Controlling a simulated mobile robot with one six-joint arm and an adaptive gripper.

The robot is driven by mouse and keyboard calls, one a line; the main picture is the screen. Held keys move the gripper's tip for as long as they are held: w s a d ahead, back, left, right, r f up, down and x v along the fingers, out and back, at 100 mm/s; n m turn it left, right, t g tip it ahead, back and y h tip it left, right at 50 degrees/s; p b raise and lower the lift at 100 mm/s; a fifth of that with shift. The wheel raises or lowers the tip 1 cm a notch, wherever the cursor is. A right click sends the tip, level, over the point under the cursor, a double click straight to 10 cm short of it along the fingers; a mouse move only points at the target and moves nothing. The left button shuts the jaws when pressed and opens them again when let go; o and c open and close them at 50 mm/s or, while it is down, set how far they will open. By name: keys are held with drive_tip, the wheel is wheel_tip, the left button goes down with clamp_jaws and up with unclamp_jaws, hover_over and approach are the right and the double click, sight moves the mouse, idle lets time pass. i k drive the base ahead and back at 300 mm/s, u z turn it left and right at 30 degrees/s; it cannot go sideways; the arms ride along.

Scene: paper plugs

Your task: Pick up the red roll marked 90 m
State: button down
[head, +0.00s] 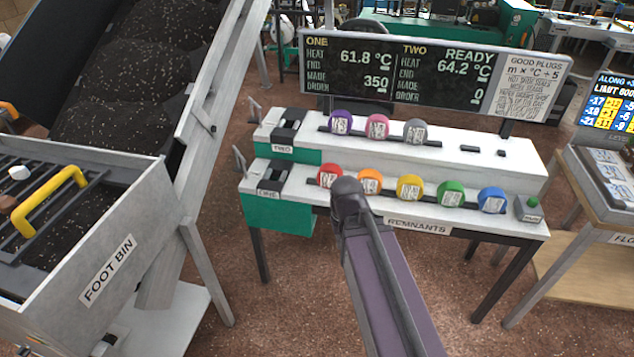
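A red roll (324,171) stands at the left end of the front row on the white bench labelled REMNANTS. It has a white label on its front, too small to read here. My arm's dark rounded joint overlaps the picture just right of the red roll and hides a little of its right side. I cannot tell how far apart they are in depth. The fingers of my gripper do not show, so I cannot tell what they touch.
Right of the red roll stand orange (370,181), yellow (410,187), green (451,193) and blue (492,200) rolls. Purple (340,121), pink (377,126) and grey (415,131) rolls stand behind. A foot bin (108,262) is at the left. A display board (430,75) rises behind.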

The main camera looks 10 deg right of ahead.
sight(328, 172)
drive_tip(key=u, duration=0.05)
drive_tip(key=k, duration=0.2)
drive_tip(key=z, duration=0.35)
drive_tip(key=i, duration=0.9)
drive_tip(key=z, duration=1.3)
